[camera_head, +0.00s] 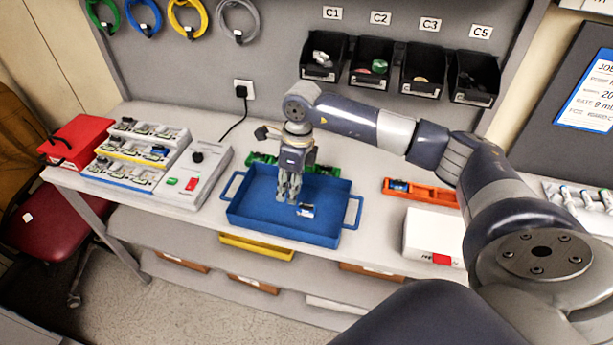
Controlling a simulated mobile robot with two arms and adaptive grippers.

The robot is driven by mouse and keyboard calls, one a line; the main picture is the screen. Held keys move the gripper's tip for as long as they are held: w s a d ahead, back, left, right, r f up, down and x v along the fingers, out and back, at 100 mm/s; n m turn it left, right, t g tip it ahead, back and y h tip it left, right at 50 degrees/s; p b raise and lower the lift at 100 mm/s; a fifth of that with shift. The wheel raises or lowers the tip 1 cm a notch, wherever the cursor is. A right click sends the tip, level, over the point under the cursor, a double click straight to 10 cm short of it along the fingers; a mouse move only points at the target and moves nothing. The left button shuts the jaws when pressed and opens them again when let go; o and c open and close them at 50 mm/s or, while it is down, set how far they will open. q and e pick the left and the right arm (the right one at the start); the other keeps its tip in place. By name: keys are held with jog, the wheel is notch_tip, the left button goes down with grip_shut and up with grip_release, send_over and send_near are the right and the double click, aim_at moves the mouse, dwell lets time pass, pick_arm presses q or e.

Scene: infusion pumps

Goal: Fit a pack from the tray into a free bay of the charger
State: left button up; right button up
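The blue tray (246,221) with side handles stands on the bench in the middle. A small pack (306,210), blue, white and dark, lies in it toward the right. My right gripper (289,198) points down over the tray, just left of the pack and apart from it in the picture. Its fingers look close together with nothing visible between them; how far open they are is unclear. The charger (178,185) stands left of the tray, with a knob, red and green buttons and a stepped rack of bays holding several packs. Which bays are free is too small to tell. My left gripper is out of view.
A red box (75,139) stands left of the charger. A green rack (262,158) lies behind the tray. An orange holder (420,193) and a white box (432,232) stand to the right. Black bins (371,63) hang on the wall panel above.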

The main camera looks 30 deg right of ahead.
jog(key=h, duration=0.2)
send_over(306, 204)
notch_tip(306, 204, down, 8)
jog(key=b, duration=0.6)
grip_shut()
jog(key=shift+r, duration=0.1)
jog(key=shift+r+p, duration=2.2)
jog(key=shift+r, duration=1.75)
